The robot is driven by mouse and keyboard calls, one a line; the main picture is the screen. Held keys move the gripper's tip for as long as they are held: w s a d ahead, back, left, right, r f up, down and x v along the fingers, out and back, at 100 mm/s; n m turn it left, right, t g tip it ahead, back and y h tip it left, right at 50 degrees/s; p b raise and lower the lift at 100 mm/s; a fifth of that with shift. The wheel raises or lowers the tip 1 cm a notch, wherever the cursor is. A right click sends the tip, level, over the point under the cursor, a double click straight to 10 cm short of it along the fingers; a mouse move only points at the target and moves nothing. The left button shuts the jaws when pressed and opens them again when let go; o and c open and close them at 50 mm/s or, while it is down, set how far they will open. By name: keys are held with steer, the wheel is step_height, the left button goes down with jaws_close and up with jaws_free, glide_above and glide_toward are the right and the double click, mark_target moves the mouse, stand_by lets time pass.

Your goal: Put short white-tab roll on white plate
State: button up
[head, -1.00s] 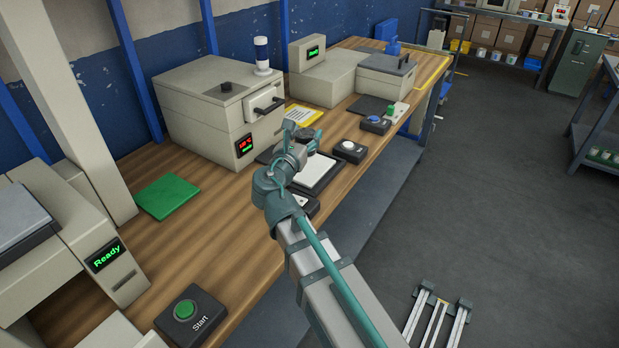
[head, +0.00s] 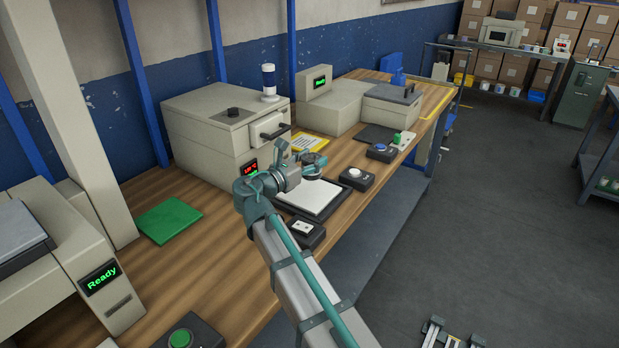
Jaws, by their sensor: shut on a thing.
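The white plate (head: 311,198) lies flat in a dark frame near the bench's front edge. My gripper (head: 318,161) is above the plate's far side, and the arm partly covers the view. It is shut on a small dark round thing (head: 314,156), apparently the roll. The roll is small and partly hidden by the fingers, so I cannot make out a white tab or its length. The roll looks raised above the plate, not resting on it.
A beige machine with a handle (head: 230,125) stands behind the plate. A button box with a white button (head: 355,177) is right of the plate, and a dark switch box (head: 304,232) is in front. A green mat (head: 168,220) lies left on clear wood.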

steer(key=w+f, duration=0.2)
steer(key=f, duration=0.1)
steer(key=w+f, duration=0.1)
steer(key=f, duration=0.1)
steer(key=shift+w+a, duration=0.4)
steer(key=shift+w+f, duration=0.15)
steer(key=shift+f, duration=1.55)
steer(key=shift+f, duration=0.15)
steer(key=o, duration=1.3)
steer(key=shift+c, duration=0.2)
steer(key=v, duration=1.2)
steer(key=shift+b, duration=0.35)
